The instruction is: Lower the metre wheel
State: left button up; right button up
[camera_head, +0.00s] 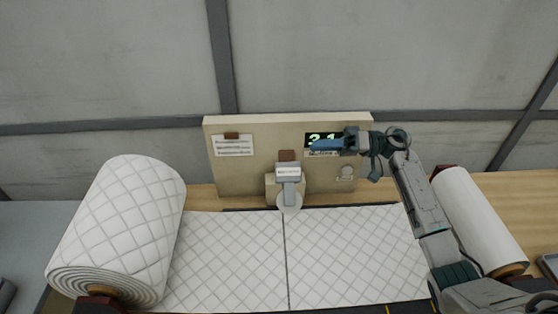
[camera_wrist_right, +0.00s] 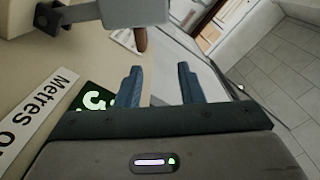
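The metre wheel (camera_head: 289,203) is a pale disc at the foot of a grey bracket (camera_head: 288,172) on the beige panel. It hangs at the back edge of the quilted wadding (camera_head: 350,255); I cannot tell whether it touches. A brown handle (camera_head: 287,156) stands above the bracket. My right gripper (camera_head: 314,146) is in front of the panel, to the right of the handle and pointing left towards it. In the right wrist view its blue fingers (camera_wrist_right: 158,80) are apart and empty. The brown handle (camera_wrist_right: 140,40) shows beyond them, next to the grey bracket (camera_wrist_right: 125,12). My left gripper is out of view.
The beige panel (camera_head: 250,175) carries a green digital display (camera_head: 322,138), partly hidden by my right gripper, a paper label (camera_head: 233,146) and a knob (camera_head: 345,172). A big quilted roll (camera_head: 125,225) lies left, a white roll (camera_head: 480,222) right, close to my right arm.

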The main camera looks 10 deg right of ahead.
aim_at(280, 152)
jog(key=a+f, duration=0.1)
jog(key=a, duration=0.2)
jog(key=w+a+p, duration=0.1)
jog(key=a, duration=0.2)
jog(key=w+a+f, duration=0.1)
jog(key=a, duration=0.2)
jog(key=shift+w+a+f+p, duration=0.2)
jog(key=shift+f+p, duration=0.1)
jog(key=shift+p, duration=0.1)
jog(key=shift+a+f, duration=0.15)
jog(key=shift+a, duration=0.45)
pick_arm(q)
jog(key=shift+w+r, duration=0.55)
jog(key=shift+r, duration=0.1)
pick_arm(e)
jog(key=shift+w, duration=0.1)
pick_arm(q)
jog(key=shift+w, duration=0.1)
pick_arm(e)
grip_shut()
